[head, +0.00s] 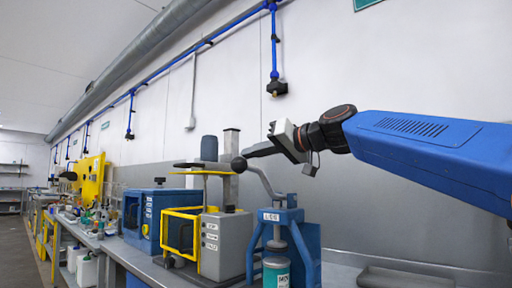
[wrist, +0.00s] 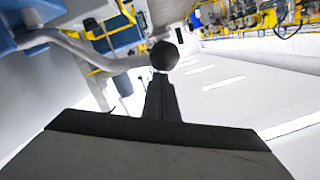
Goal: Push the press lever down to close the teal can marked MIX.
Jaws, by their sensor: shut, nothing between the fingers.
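The blue press (head: 298,230) stands on the bench at the lower middle of the head view. Its grey lever (head: 262,180) rises to the left and ends in a black ball knob (head: 238,165). The lever (wrist: 108,60) and knob (wrist: 164,56) also show in the wrist view. The teal can (head: 276,270) stands under the press plunger; its white label is cut by the frame's lower edge. My gripper (head: 248,154) is shut and empty, its tips at the knob. In the wrist view the fingers (wrist: 160,88) point at the knob; I cannot tell whether they touch.
Left of the press stands a grey machine (head: 226,245) with a yellow-framed door, then a blue box (head: 147,215). A grey post (head: 231,140) rises behind the knob. Bottles crowd the bench further left. The wall above is mostly clear.

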